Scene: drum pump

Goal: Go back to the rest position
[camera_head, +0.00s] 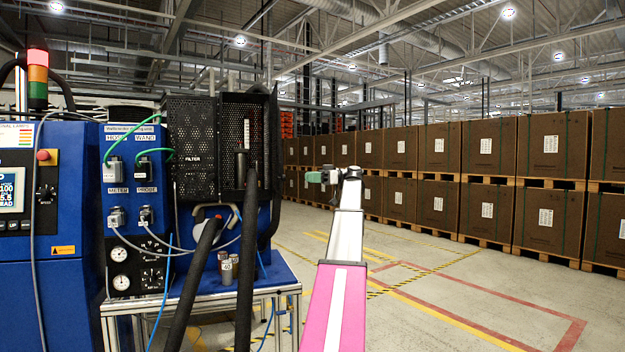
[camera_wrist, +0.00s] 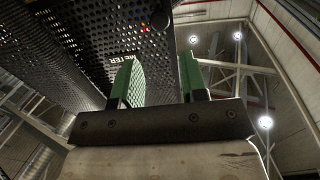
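My gripper (camera_head: 316,177) is in mid-air at the end of my arm, right of the blue machine (camera_head: 131,190), and points left in the head view. In the wrist view my gripper (camera_wrist: 160,82) shows two green fingers apart with nothing between them.
A metal-framed bench (camera_head: 272,283) carries the pump part, with thick black hoses (camera_head: 197,285) in front. A signal tower (camera_head: 38,75) with a red top is at left. Stacked brown boxes (camera_head: 487,140) line the right. Open floor (camera_head: 450,290) with yellow and red markings lies between.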

